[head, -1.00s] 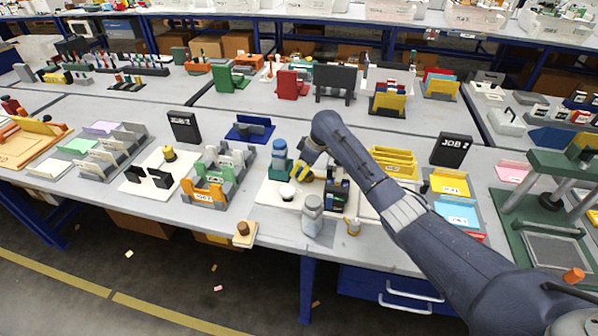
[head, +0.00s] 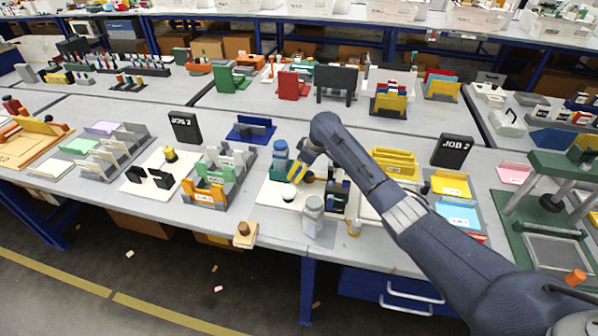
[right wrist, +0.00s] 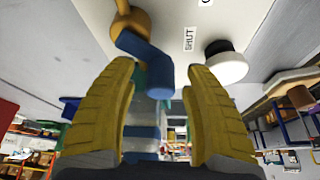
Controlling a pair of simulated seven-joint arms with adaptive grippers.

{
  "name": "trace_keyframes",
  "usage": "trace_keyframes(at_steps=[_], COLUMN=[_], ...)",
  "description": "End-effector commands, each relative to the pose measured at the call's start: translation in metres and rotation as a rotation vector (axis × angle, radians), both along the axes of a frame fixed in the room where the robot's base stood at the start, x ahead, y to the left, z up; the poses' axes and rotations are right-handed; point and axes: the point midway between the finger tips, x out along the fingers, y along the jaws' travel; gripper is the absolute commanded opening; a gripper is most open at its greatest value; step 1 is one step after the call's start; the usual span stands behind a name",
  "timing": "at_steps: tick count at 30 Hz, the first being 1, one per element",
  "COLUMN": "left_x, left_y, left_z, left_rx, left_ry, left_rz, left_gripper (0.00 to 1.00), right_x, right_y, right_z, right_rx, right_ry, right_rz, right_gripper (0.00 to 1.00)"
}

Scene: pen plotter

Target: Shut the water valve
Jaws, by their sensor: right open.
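The water valve shows at the top of the right wrist view as a brass body (right wrist: 130,28) with a blue lever (right wrist: 150,62). A label reading "SHUT" (right wrist: 189,39) is on the white board beside it. My right gripper (right wrist: 160,75) is open, with its yellow fingers either side of the lever's end; I cannot tell whether either touches it. In the head view my right gripper (head: 296,176) is over the white board (head: 271,198), and it and the arm hide most of the valve. My left gripper is not in view.
A white knob with a black part (right wrist: 226,65) stands right of the label in the wrist view. A blue-topped teal container (head: 279,158) and a grey-white jar (head: 313,215) stand close to the gripper. A rack with yellow trays (head: 396,163) is behind my arm.

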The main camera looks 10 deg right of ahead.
Motion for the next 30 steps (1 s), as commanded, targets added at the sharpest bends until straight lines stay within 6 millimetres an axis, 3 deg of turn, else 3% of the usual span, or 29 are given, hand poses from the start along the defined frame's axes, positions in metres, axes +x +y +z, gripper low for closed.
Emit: trace_keyframes(at_steps=[8, 21, 30], left_x=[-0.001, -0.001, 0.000], left_y=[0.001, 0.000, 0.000], left_z=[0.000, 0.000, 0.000], left_rx=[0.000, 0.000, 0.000], left_ry=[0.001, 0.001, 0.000], left_rz=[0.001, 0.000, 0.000], left_gripper=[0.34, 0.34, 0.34], right_x=[-0.002, -0.020, -0.027], right_y=[-0.005, -0.028, -0.035], right_z=[0.013, 0.081, 0.107], right_rx=[-0.001, -0.002, 0.000], right_ry=[-0.002, -0.003, 0.000], right_rz=[0.000, 0.001, 0.001], right_gripper=[0.50, 0.50, 0.50])
